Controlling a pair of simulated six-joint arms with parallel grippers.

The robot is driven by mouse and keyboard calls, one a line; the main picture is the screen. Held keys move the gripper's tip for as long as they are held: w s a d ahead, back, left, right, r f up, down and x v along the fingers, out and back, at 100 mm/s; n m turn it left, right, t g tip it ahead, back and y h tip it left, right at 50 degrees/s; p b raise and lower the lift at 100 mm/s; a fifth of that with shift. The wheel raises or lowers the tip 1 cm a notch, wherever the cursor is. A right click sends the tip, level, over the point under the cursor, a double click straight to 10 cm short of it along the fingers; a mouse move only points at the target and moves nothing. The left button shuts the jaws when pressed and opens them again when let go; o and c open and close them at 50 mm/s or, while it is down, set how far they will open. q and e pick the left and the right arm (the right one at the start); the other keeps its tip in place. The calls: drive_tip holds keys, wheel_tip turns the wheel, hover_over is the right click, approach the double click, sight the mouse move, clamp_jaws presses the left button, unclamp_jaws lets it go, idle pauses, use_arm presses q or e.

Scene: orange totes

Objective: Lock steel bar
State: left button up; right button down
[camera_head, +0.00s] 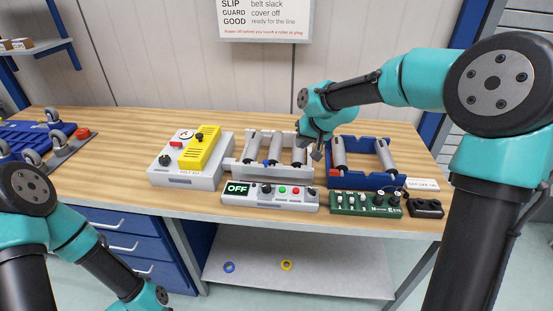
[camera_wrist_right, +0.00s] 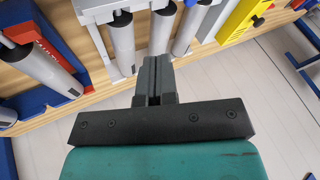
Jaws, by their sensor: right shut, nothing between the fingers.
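Several steel-grey rollers lie in two frames on the bench. One is a pale grey frame (camera_head: 232,172) in the middle; the other is a dark blue frame (camera_head: 362,181) to its right. I cannot tell which piece is the steel bar. My right gripper (camera_head: 317,154) is above the gap between the two frames, shut and empty. In the right wrist view its closed fingers (camera_wrist_right: 155,72) point toward a grey roller (camera_wrist_right: 160,45) of the pale frame; contact cannot be judged. My left arm is at the lower left, with its gripper out of view.
A yellow-covered unit (camera_head: 201,148) stands left of the pale frame. A control box showing OFF (camera_head: 270,200) is in front. Blue caster parts (camera_head: 28,135) lie far left.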

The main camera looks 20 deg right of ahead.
sight(266, 161)
drive_tip(key=x, duration=1)
drive_tip(key=shift+w+a+f, duration=0.1)
drive_tip(key=shift+w+a, duration=0.05)
drive_tip(key=shift+a, duration=0.45)
drive_tip(key=shift+w+a+f, duration=0.1)
drive_tip(key=shift+a+f, duration=0.05)
drive_tip(key=shift+a, duration=0.45)
drive_tip(key=shift+w+a+f, duration=0.15)
drive_tip(key=shift+w+a, duration=0.1)
drive_tip(key=shift+a, duration=0.55)
drive_tip(key=shift+w+a, duration=0.3)
drive_tip(key=shift+a, duration=0.4)
drive_tip(key=shift+w+a, duration=0.25)
drive_tip(key=shift+a, duration=0.45)
